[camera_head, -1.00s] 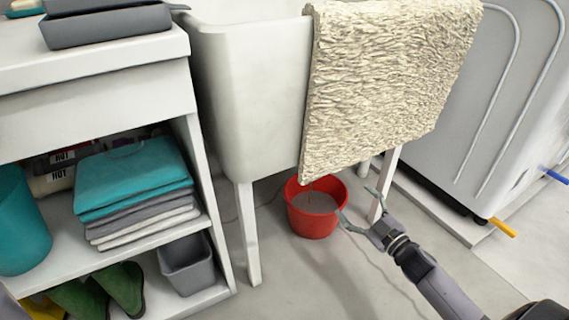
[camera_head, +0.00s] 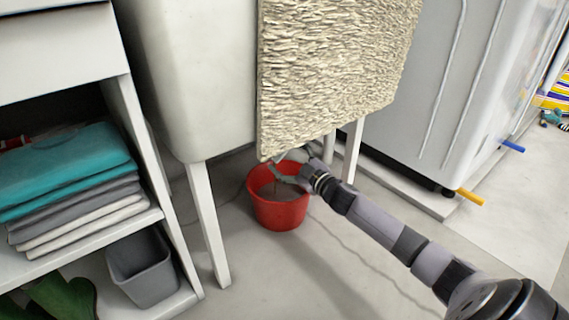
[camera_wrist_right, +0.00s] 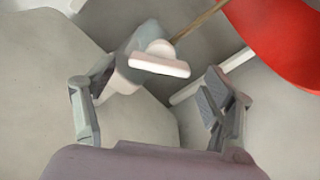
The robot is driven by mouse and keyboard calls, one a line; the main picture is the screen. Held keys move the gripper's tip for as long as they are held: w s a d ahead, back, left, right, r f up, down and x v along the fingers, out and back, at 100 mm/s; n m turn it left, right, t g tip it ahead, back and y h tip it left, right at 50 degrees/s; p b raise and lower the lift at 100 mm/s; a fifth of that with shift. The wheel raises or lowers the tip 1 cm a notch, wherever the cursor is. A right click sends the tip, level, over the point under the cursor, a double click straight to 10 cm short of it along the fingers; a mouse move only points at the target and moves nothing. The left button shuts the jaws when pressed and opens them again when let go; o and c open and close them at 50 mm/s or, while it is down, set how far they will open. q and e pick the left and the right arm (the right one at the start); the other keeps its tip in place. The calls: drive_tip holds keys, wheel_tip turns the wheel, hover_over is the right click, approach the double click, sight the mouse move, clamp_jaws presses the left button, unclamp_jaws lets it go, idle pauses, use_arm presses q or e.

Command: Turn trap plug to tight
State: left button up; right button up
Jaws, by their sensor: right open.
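In the right wrist view, the trap plug (camera_wrist_right: 160,65) is a pale bar-shaped handle with a rounded hub, at the end of a grey-white trap body (camera_wrist_right: 128,72). A thin brownish stream (camera_wrist_right: 200,20) runs from beside the plug toward the red bucket (camera_wrist_right: 275,40). My right gripper (camera_wrist_right: 155,105) is open, its two fingers on either side below the plug, with no clear contact. In the head view, my right gripper (camera_head: 283,168) is under the sink (camera_head: 190,80), over the red bucket (camera_head: 280,215). The plug is hidden there. My left gripper is not in view.
A textured cream mat (camera_head: 330,70) hangs over the sink front, close above my right gripper. Sink legs (camera_head: 208,225) stand around the bucket. A shelf unit with folded towels (camera_head: 70,180) is at left, a white appliance (camera_head: 430,90) at right. The front floor is clear.

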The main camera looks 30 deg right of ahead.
drive_tip(key=shift+w, duration=0.9)
drive_tip(key=shift+c, duration=0.4)
